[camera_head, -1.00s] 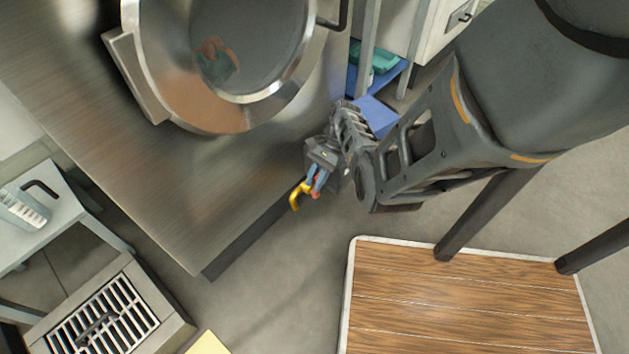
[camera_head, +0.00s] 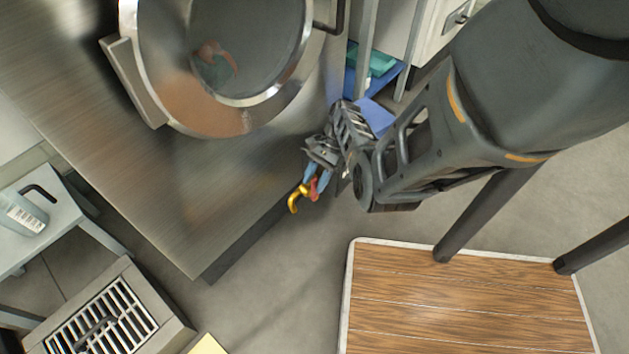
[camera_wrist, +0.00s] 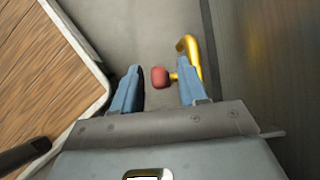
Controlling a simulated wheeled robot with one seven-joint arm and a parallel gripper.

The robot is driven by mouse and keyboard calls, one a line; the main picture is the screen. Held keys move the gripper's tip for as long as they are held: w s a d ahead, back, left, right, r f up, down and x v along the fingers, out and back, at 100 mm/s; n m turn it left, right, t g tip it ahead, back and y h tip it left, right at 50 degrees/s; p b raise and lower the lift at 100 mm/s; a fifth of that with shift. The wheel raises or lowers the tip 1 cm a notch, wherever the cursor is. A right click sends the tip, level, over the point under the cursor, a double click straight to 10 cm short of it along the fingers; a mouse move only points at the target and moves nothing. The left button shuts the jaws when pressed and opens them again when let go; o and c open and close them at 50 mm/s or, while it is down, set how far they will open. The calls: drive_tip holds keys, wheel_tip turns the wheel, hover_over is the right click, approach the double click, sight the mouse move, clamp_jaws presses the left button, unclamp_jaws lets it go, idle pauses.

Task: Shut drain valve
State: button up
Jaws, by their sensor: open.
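The drain valve has a yellow bent spout (camera_head: 294,203) at the lower edge of the steel unit; the spout also shows in the wrist view (camera_wrist: 187,48). Its red handle (camera_wrist: 159,77) shows end-on in the wrist view, and as a small red piece (camera_head: 314,188) beside the fingers in the head view. My gripper (camera_wrist: 157,88) is open, with its blue fingers apart. In the wrist view the red handle appears between the fingers, nearer the left one, and the yellow spout lies just past the right fingertip. I cannot tell whether either finger touches the valve.
The steel unit (camera_head: 150,190) carries a large round pan (camera_head: 180,90). A wooden-topped platform (camera_head: 460,300) with a pale rim stands on the floor to the right. A floor grate (camera_head: 95,325) and a grey side table (camera_head: 65,215) are at left.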

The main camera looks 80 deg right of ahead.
drive_tip(key=p+v, duration=0.1)
drive_tip(key=v, duration=0.6)
drive_tip(key=shift+p, duration=0.4)
drive_tip(key=shift+f, duration=0.1)
